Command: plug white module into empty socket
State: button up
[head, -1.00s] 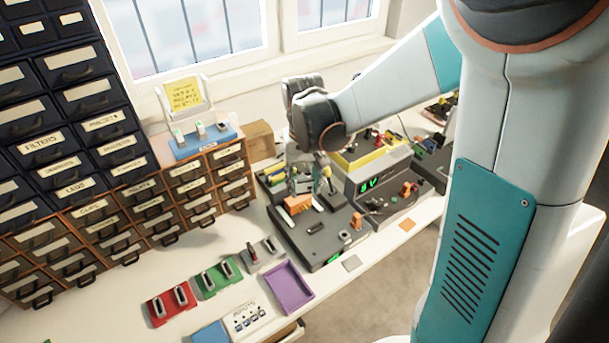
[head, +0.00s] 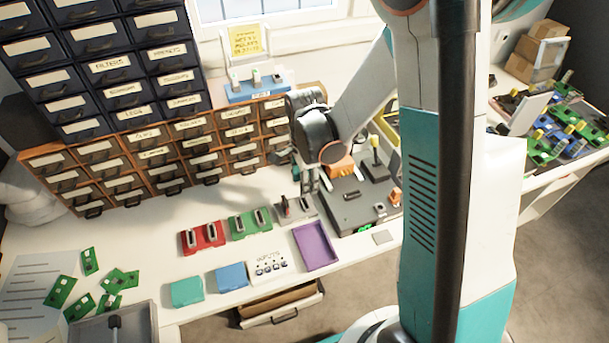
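No white module can be made out for certain; small upright modules with pale bodies (head: 257,79) stand on a blue rack (head: 243,95) below the window. A red socket base (head: 203,238), a green socket base (head: 250,225) and a grey base (head: 291,217) stand in a row on the table. The grey base carries a dark upright piece with some red at its left, and what looks like a slot at its right. My gripper (head: 308,186) points down over the grey base's right part. Its fingers are small and blurred, so whether they hold anything cannot be told.
A purple tray (head: 316,247) lies in front of the grey base. A black device (head: 350,203) with an orange block (head: 341,167) stands close to the right. Label drawers (head: 160,150) rise behind. Green circuit boards (head: 62,291) lie at the front left.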

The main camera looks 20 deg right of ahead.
jog(key=shift+f+b, duration=1.85)
jog(key=shift+f, duration=1)
jog(key=shift+f+b, duration=0.65)
jog(key=shift+b, duration=0.45)
dwell(0.8)
jog(key=o, duration=1)
jog(key=shift+r, duration=0.1)
notch_tip(320, 180, up, 12)
jog(key=shift+f, duration=0.1)
